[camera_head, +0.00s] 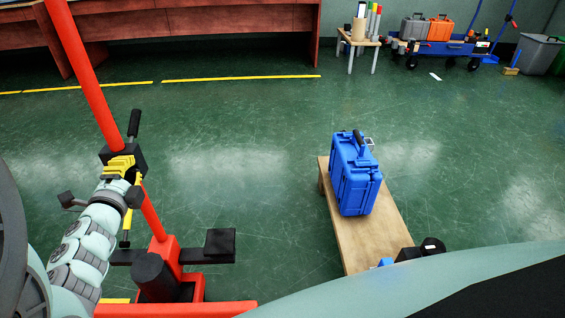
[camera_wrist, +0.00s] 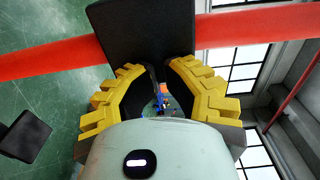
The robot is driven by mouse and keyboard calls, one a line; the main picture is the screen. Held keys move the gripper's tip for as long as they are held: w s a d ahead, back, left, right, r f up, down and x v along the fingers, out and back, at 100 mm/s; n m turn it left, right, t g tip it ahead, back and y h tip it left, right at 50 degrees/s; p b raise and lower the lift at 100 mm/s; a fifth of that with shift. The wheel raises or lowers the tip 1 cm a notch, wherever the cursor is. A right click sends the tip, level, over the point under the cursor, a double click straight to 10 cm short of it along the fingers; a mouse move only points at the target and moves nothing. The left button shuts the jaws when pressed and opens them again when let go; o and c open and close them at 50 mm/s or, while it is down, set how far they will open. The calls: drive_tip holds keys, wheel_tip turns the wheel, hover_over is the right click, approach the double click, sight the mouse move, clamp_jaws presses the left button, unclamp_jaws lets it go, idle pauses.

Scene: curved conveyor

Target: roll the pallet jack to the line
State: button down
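The pallet jack has a red-orange frame (camera_head: 168,246) low in the body view and a long red bar (camera_head: 84,75) rising to the upper left. A black block (camera_head: 108,156) on the bar also fills the top middle of the wrist view (camera_wrist: 140,30). My gripper (camera_head: 125,165) has yellow fingers at this block. In the wrist view its fingertips (camera_wrist: 163,68) are drawn inward close against the block, with a gap behind them; a firm hold cannot be made out. A broken yellow line (camera_head: 240,78) crosses the floor beyond the jack.
A low wooden bench (camera_head: 385,228) with a blue case (camera_head: 352,190) stands right of the jack. Brown desks (camera_head: 215,25) line the back. A small table (camera_head: 364,42) and a blue cart (camera_head: 455,48) stand at back right. Green floor between jack and line is clear.

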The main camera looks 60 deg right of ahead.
drive_tip(key=b+x, duration=0.4)
drive_tip(key=x, duration=1.5)
drive_tip(key=shift+d+r, duration=0.2)
drive_tip(key=shift+r, duration=0.3)
drive_tip(key=shift+a, duration=0.1)
